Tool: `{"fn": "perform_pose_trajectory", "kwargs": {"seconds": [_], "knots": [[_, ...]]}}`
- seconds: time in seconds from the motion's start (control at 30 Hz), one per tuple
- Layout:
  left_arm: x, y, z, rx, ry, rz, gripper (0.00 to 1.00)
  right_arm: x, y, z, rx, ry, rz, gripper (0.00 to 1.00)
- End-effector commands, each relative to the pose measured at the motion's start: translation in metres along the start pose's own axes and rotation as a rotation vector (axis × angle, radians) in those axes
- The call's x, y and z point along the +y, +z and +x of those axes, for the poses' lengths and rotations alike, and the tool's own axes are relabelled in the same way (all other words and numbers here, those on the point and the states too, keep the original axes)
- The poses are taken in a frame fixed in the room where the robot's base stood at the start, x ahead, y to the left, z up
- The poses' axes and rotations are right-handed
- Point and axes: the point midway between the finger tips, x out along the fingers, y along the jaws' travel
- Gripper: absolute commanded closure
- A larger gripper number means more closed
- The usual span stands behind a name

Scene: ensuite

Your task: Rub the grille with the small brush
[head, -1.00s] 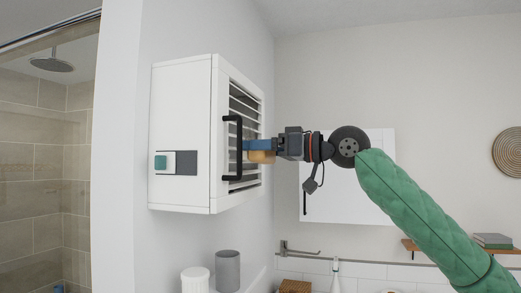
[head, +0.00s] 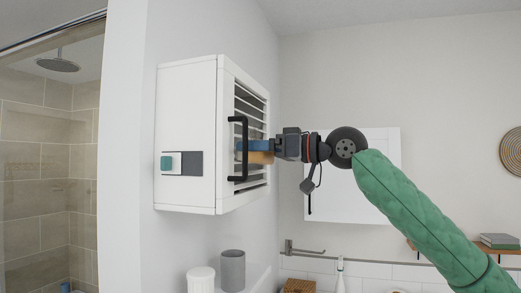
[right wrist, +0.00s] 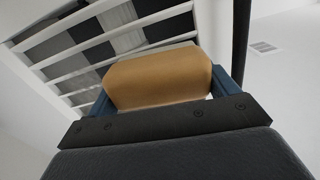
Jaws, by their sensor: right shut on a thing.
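The grille (head: 250,108), white slats over a dark inside, is on the front of a white box mounted on the wall. Its slats also show behind the brush in the right wrist view (right wrist: 66,52). My right gripper (head: 256,147) is shut on the small brush (head: 262,158), of which I see a tan block; the block fills the space between the blue fingers in the right wrist view (right wrist: 155,78). The brush is at the grille, just right of the black handle (head: 238,125). Its bristles are hidden, and I cannot tell whether they touch the slats. My left gripper is not in view.
The black handle stands out from the box's front close to my fingers. The white box (head: 188,110) has a teal and grey switch on its side. A grey cup (head: 232,270) and a white ribbed jar (head: 200,280) stand below. A white wall panel (head: 375,180) is behind my arm.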

Motion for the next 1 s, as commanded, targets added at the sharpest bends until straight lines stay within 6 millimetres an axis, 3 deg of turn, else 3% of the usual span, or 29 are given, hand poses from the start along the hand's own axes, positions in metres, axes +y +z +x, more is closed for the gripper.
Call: {"fn": "perform_pose_trajectory", "kwargs": {"seconds": [0.27, 0.7, 1.0], "knots": [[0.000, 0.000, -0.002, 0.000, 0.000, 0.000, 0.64, 0.002, -0.001, 0.002, 0.000, 0.000, 0.001, 0.32], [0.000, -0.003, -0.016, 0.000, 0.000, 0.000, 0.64, 0.032, -0.004, 0.001, 0.000, 0.001, 0.002, 0.32], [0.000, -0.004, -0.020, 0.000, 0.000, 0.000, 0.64, 0.041, -0.004, 0.001, 0.000, 0.000, 0.001, 0.32]]}}
